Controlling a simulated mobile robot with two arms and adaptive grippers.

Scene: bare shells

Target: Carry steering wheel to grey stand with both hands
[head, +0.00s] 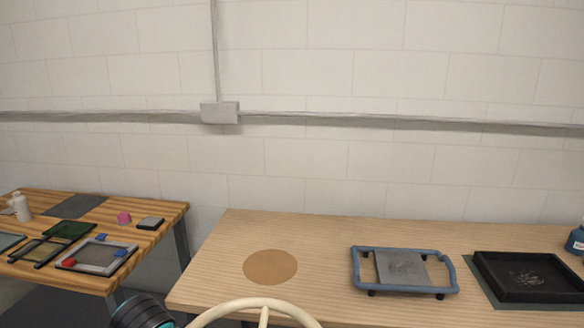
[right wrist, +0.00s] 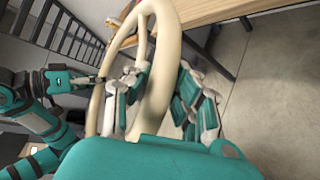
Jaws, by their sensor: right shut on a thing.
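The cream steering wheel (head: 262,304) shows only its upper rim and part of a spoke at the bottom of the head view. In the right wrist view its rim (right wrist: 162,95) passes between the teal and grey fingers of my right gripper (right wrist: 166,92), which is shut on it. A black and teal part of my left arm shows at the head view's bottom edge. In the right wrist view my left gripper (right wrist: 82,80) is at the wheel's far side; its grip is unclear. A blue-railed stand with a grey square plate (head: 402,268) is on the right table.
The light wood table (head: 215,268) also bears a flat tan disc (head: 270,266) and a black tray (head: 528,274). A blue bottle (head: 576,240) stands at its right end. The left table (head: 160,212) holds frames and small blocks. A gap separates the tables.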

